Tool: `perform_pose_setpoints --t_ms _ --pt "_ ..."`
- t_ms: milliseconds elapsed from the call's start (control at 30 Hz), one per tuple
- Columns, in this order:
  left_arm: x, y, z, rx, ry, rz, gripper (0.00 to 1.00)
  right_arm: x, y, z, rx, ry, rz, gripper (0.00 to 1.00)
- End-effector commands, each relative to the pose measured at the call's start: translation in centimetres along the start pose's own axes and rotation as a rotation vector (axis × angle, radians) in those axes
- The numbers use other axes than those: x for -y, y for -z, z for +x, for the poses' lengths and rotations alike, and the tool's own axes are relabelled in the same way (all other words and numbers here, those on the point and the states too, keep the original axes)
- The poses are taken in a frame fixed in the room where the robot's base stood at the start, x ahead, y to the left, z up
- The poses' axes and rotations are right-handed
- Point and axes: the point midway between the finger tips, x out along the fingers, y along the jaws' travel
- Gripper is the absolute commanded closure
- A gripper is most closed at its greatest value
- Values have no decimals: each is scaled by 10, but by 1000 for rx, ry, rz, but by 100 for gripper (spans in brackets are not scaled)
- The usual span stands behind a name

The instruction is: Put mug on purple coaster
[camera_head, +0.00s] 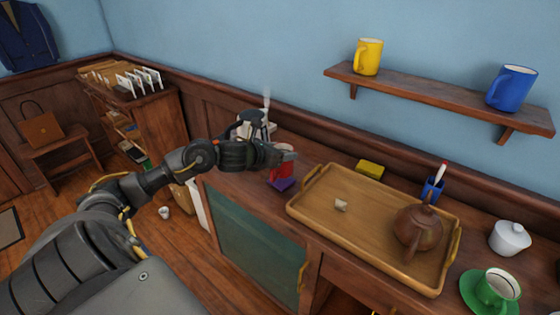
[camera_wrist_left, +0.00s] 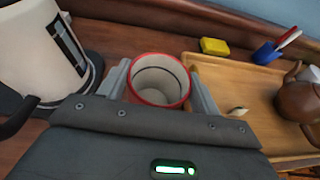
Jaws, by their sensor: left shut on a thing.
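My left gripper (camera_head: 284,154) is shut on a red mug (camera_head: 285,170), which it holds upright over the purple coaster (camera_head: 282,184) on the wooden counter. Part of the mug is hidden by the gripper, and I cannot tell whether its base touches the coaster. In the left wrist view the mug (camera_wrist_left: 160,82) shows its red rim and white inside, with one finger of the gripper (camera_wrist_left: 160,90) on each side. The coaster does not show there. My right gripper is in neither view.
A wooden tray (camera_head: 308,205) with a brown teapot (camera_head: 418,228) lies just right of the mug. A white kettle (camera_wrist_left: 35,50) stands close on the left. A yellow sponge (camera_head: 370,169) and blue cup (camera_head: 432,190) are behind the tray. A shelf (camera_head: 430,100) holds yellow and blue mugs.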

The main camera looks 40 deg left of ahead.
Motion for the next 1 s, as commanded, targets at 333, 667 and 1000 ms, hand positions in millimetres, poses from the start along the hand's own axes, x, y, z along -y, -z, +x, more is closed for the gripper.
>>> perform_pose_setpoints --t_ms 333,667,1000 --pt "-4 28 14 -1 0 -3 67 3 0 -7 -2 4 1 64" --pt "-5 33 16 2 -1 1 67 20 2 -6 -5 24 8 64" --pt "-4 35 17 0 0 1 14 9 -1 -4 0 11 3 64"
